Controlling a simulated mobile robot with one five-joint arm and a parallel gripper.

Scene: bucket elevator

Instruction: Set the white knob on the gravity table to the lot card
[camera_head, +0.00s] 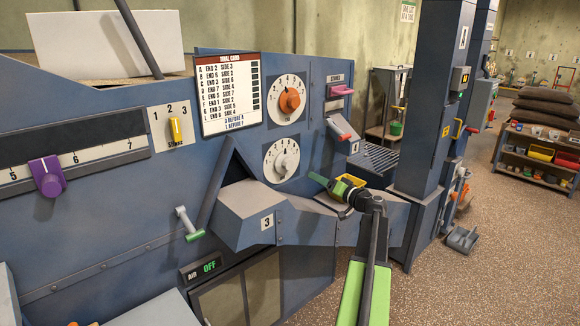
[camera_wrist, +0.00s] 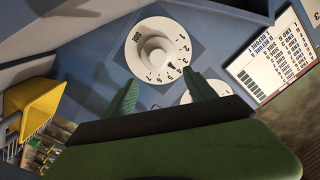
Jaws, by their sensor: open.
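The white knob (camera_head: 286,163) sits on a round numbered dial on the blue panel, below a similar dial with an orange knob (camera_head: 289,100). In the wrist view the white knob (camera_wrist: 157,52) is ahead of my fingers; its exact setting is too small to read surely. A card headed "TRIAL CARD" (camera_head: 229,95), with rows of END and SIDE numbers, is up and left of the knob. It also shows in the wrist view (camera_wrist: 266,58). My gripper (camera_head: 322,181) is right of the knob and apart from it. Its green fingers (camera_wrist: 160,95) are open, with nothing between them.
A grey box marked 3 (camera_head: 257,212) juts out below the white knob. A yellow slider (camera_head: 175,130) and a purple knob (camera_head: 48,176) are farther left. Open speckled floor lies at right.

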